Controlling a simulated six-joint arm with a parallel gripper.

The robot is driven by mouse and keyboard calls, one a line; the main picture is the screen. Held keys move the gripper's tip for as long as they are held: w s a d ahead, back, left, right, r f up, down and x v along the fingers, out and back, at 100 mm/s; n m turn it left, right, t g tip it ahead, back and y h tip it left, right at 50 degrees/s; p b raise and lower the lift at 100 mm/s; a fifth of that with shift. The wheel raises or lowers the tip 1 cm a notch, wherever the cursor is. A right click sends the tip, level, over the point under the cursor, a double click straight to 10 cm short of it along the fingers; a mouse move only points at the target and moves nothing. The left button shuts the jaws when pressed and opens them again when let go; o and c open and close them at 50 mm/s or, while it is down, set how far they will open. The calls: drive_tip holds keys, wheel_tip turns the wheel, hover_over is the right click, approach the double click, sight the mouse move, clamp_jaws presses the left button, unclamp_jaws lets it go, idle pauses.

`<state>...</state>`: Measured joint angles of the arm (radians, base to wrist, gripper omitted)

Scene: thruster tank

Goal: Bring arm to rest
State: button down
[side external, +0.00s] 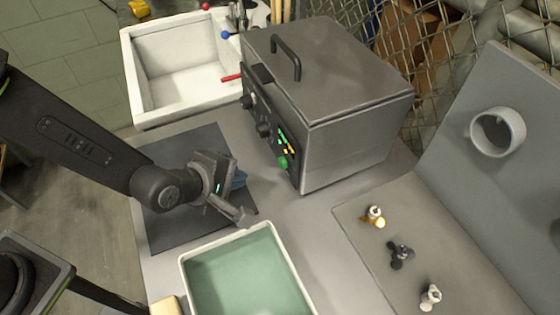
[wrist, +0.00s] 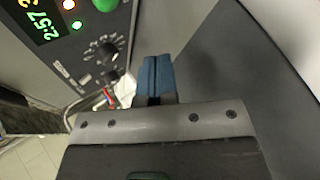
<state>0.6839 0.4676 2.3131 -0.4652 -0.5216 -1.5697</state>
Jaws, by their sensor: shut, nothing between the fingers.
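My gripper (side external: 239,180) hangs above the dark mat (side external: 180,232) on the bench, in front of the grey metal machine. In the wrist view my gripper's blue-padded fingers (wrist: 155,76) are together with nothing between them. My arm reaches in from the left of the side view. The gripper appears clear of the machine and the tray; its exact height over the mat is hard to tell.
The grey lidded machine (side external: 350,145) has a lit panel, also in the wrist view (wrist: 45,22). A white sink (side external: 135,75) stands behind. A green-bottomed tray (side external: 245,270) is in front. Several small propeller-like parts (side external: 401,254) lie right, near a wall ring (side external: 513,122).

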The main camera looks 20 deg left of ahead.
idle(0.5)
drive_tip(key=s+a+r+m+g, duration=0.1)
drive_tip(key=s+a+r+m, duration=0.1)
drive_tip(key=a+r+m, duration=0.85)
drive_tip(key=s+a+r+m+g+y, duration=0.1)
drive_tip(key=s+a+r+m, duration=0.1)
drive_tip(key=s+a+r, duration=0.2)
drive_tip(key=s+a+r+m+g+y, duration=0.1)
drive_tip(key=s+a+r+m+y, duration=0.1)
drive_tip(key=s+a, duration=0.6)
wheel_tip(320, 180, up, 3)
drive_tip(key=shift+s+a+f+m+y, duration=0.1)
drive_tip(key=shift+s+a+m+y, duration=0.2)
drive_tip(key=shift+a+m, duration=0.5)
